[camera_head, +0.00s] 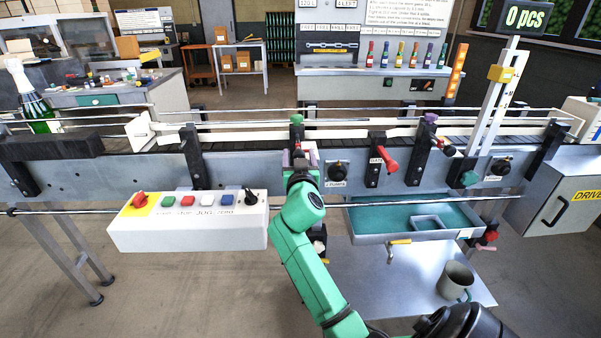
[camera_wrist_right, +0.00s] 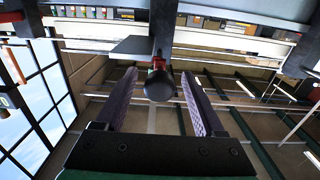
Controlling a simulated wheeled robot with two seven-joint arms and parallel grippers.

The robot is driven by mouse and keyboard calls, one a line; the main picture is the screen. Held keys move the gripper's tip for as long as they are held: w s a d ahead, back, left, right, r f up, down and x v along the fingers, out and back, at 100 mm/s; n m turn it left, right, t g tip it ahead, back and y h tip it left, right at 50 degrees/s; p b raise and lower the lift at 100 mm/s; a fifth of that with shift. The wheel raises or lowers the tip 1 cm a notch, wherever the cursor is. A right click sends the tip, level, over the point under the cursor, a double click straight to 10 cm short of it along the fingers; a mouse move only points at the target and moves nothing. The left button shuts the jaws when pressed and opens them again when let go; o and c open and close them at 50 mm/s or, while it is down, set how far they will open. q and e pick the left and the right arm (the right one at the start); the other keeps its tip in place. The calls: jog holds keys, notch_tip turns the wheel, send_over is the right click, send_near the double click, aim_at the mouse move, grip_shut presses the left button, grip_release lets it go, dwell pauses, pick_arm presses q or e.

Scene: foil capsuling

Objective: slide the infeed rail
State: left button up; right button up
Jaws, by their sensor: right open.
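The infeed rail is a long white guide rail (camera_head: 240,134) running along the far side of the conveyor (camera_head: 120,171). A black upright bracket with a green top (camera_head: 296,119) stands at the rail in front of my right gripper. My right gripper (camera_head: 300,154) is at the conveyor's front face, just below this bracket. In the right wrist view the open purple fingers (camera_wrist_right: 158,76) stand on either side of a round black knob (camera_wrist_right: 159,87) with a red collar. I see gaps between knob and fingers; contact is not clear. My left gripper is not in view.
A control box (camera_head: 188,222) with buttons hangs left of my arm. A red lever (camera_head: 388,160) and a black knob (camera_head: 337,174) sit to the right. A teal-lined tray (camera_head: 375,222) is below them, and a mug (camera_head: 456,281) stands on a lower shelf. A green bottle (camera_head: 38,112) is at far left.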

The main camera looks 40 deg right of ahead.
jog(key=b+v, duration=0.2)
jog(key=v, duration=1)
jog(key=shift+f, duration=0.1)
